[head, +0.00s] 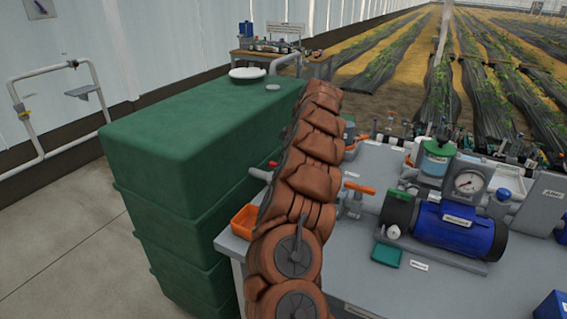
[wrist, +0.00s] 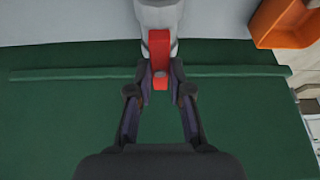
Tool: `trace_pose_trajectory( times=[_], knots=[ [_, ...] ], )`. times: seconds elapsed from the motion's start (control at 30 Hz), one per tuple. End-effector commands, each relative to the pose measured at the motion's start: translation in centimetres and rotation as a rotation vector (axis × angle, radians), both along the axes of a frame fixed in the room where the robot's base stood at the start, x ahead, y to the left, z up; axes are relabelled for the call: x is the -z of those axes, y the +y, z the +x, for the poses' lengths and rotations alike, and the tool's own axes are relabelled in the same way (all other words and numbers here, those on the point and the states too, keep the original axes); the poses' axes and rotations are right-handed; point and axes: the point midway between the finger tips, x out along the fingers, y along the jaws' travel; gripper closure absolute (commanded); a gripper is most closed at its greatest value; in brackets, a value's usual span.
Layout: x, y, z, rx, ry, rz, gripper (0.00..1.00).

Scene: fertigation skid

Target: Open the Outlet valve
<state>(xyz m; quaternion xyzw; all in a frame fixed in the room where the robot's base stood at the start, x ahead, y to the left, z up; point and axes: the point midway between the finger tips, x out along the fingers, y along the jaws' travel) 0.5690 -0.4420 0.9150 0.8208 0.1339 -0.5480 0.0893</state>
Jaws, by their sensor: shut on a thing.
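In the wrist view, my gripper (wrist: 160,80) has its two fingertips closed around the lower end of a red valve handle (wrist: 160,48). The handle is joined to a pale grey valve body (wrist: 158,14) at the top of the picture. In the head view, my arm hides the gripper. A red lever (head: 260,174) shows just left of my arm, beside the green tank. Another orange-red lever (head: 359,188) sits on grey pipework right of my arm. I cannot read a label naming the Outlet valve.
The large green tank (head: 190,150) stands left of the grey skid table (head: 345,270). An orange bin (head: 243,222) sits at the table's left edge and also shows in the wrist view (wrist: 285,22). A blue pump (head: 460,230) and a pressure gauge (head: 468,182) stand to the right.

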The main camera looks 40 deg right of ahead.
Motion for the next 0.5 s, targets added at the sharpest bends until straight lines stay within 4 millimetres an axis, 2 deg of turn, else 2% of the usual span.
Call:
trace_pose_trajectory(
  times=[0.17,0.2,0.4,0.5],
  knots=[
    [-0.05,-0.04,0.01,0.000,-0.001,-0.002,1.00],
    [-0.05,-0.05,0.02,0.000,-0.001,-0.002,0.79],
    [-0.02,-0.03,0.00,0.000,0.000,-0.001,0.58],
    [-0.01,-0.02,0.00,0.000,0.000,-0.001,0.56]
  ],
)
